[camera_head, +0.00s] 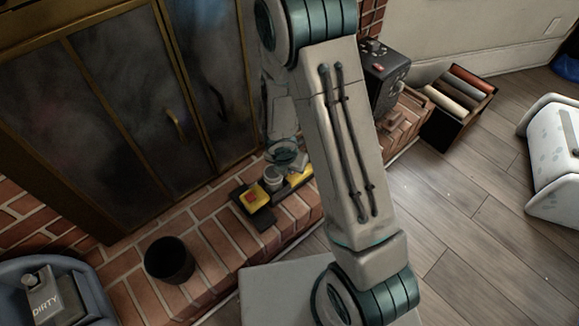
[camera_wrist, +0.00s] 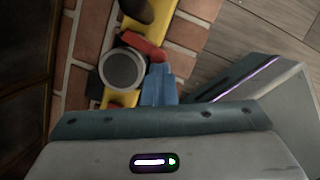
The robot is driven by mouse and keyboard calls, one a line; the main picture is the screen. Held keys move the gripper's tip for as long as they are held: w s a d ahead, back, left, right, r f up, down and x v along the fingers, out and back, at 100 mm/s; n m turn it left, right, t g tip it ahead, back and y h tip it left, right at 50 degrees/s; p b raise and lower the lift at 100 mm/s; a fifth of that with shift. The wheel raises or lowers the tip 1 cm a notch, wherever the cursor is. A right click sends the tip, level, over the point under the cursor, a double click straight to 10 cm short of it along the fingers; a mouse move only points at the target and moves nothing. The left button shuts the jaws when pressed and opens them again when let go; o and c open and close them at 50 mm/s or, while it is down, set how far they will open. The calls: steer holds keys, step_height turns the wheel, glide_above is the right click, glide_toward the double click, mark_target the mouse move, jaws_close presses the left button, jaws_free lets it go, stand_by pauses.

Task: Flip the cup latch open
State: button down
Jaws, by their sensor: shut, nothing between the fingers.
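A red piece (camera_wrist: 143,45), perhaps the latch, lies against the cup's upper right side. My gripper (camera_wrist: 158,84), with blue fingers, is shut and empty just right of the cup and below the red piece. Whether it touches either is unclear. In the head view the cup (camera_head: 272,179) shows small beside a yellow block with red on top (camera_head: 253,197). My arm hides the fingertips there, and the latch's position cannot be read.
The brick hearth (camera_head: 215,238) runs along dark brass-framed doors (camera_head: 110,95). A black bin (camera_head: 169,261) stands left on it, near a blue tub (camera_head: 90,290) with a box marked DIRTY. A black box (camera_head: 383,70) and a crate of rolls (camera_head: 455,105) stand right. Wooden floor is open.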

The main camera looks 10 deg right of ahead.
steer(key=shift+w+p, duration=0.3)
steer(key=shift+w, duration=0.35)
steer(key=shift+r, duration=0.1)
steer(key=p+v, duration=0.8)
steer(key=v, duration=0.2)
steer(key=shift+s+d, duration=0.1)
